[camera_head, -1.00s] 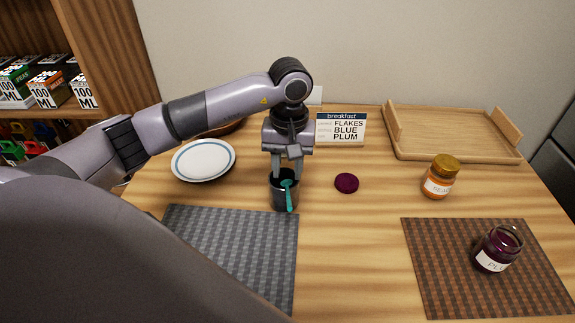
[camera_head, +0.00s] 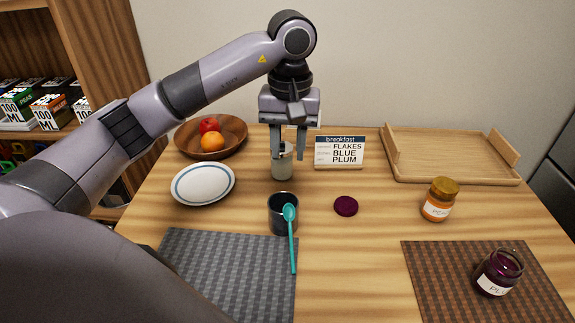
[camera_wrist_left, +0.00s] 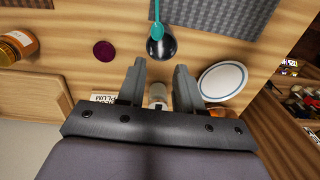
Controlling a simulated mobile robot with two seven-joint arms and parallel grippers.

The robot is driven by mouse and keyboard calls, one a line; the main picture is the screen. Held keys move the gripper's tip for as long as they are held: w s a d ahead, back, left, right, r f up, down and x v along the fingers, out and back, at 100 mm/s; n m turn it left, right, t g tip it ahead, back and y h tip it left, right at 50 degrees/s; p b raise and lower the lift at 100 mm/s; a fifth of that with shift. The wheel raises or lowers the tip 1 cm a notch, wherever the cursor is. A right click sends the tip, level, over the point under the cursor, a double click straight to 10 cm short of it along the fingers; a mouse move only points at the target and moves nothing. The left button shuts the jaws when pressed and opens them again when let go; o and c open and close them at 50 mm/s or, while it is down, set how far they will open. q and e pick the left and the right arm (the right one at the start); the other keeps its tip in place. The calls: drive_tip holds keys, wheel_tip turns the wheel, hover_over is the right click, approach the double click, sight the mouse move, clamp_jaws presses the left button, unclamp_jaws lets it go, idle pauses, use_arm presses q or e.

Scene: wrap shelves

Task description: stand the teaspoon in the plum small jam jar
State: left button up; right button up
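The teal teaspoon (camera_head: 292,245) is at the dark cup (camera_head: 281,222). Its rounded end is over the cup's mouth and its handle sticks out toward me past the rim; it also shows in the left wrist view (camera_wrist_left: 157,28). The plum small jam jar (camera_head: 490,284), dark purple with a white label, stands open on the brown mat at the right. My left gripper (camera_head: 289,155) is open and empty, above and behind the cup, with its fingers apart in the left wrist view (camera_wrist_left: 160,82). My right gripper is out of view.
A pale glass or jar (camera_head: 283,166) stands behind the cup, by my left fingers. A purple lid (camera_head: 346,206), orange jar (camera_head: 437,207), plate (camera_head: 203,184), fruit bowl (camera_head: 185,143), menu sign (camera_head: 340,152) and wooden tray (camera_head: 450,160) surround it. Front centre table is clear.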

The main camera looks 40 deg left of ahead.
use_arm(q)
drive_tip(key=shift+r, duration=0.85)
drive_tip(key=shift+f, duration=0.1)
